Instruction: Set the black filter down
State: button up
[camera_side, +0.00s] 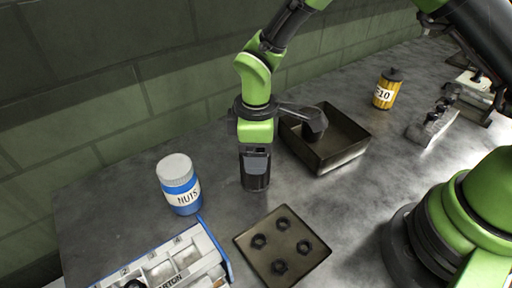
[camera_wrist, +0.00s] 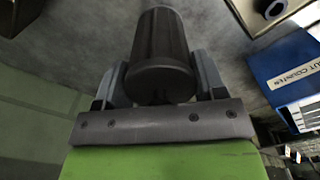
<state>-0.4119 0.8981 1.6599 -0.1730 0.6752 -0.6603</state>
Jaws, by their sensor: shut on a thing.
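The black filter (camera_side: 257,174) is a dark cylinder, seen below my gripper (camera_side: 256,155) in the side view. My gripper is shut on it and holds it upright over the grey bench. In the wrist view the filter (camera_wrist: 160,50) sits between the two fingers of my gripper (camera_wrist: 160,85), with its round end toward the camera. The fingers hide part of its sides. I cannot tell whether its lower end touches the bench.
A blue NUTS jar (camera_side: 180,190) stands left. A dark open bin (camera_side: 345,155) is behind right, with a yellow canister (camera_side: 387,88) beyond. A plate (camera_side: 303,270) with several nuts lies in front. A blue-and-white box (camera_side: 190,262) is front left. Bench around the filter is clear.

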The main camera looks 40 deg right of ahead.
jog(key=o, duration=1)
jog(key=shift+f, duration=0.15)
jog(key=shift+c, duration=0.2)
notch_tip(320, 180, up, 12)
jog(key=shift+f, duration=0.1)
jog(key=shift+s+d+r, duration=0.1)
jog(key=shift+d+r, duration=0.15)
jog(key=shift+r, duration=0.4)
jog(key=s+d+r+m+t+y, duration=0.25)
jog(key=s+d+r+m, duration=0.35)
jog(key=r, duration=0.3)
jog(key=s+d+r+m+t, duration=0.2)
jog(key=s+d+m+t, duration=0.2)
jog(key=s+m, duration=0.4)
jog(key=shift+s+d+r+t, duration=0.15)
jog(key=shift+s+d+t, duration=0.25)
jog(key=shift+s, duration=1.35)
